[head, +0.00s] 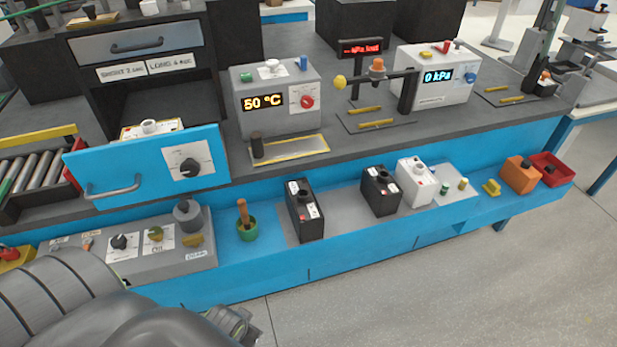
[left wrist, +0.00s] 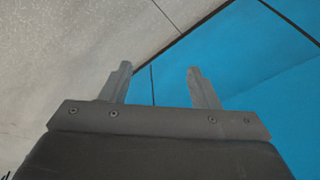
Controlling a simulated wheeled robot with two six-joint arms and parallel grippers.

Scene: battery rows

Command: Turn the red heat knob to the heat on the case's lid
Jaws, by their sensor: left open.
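The red heat knob (head: 307,102) is on the front of a grey heater box (head: 275,122) in the head view. The box's display (head: 263,102) reads 50 °C. Several black and white batteries stand on the blue front shelf, including a black one (head: 306,212); which case's lid carries the heat value cannot be told, as the lid print is too small to read. My left gripper (left wrist: 159,70) is open and empty in the left wrist view, over floor and blue bench. My left arm fills the lower left of the head view, well away from the knob. My right gripper is not in view.
A plate (head: 289,150) lies in front of the heater box. A white kPa box (head: 432,90) stands to the right. The floor in front is clear.

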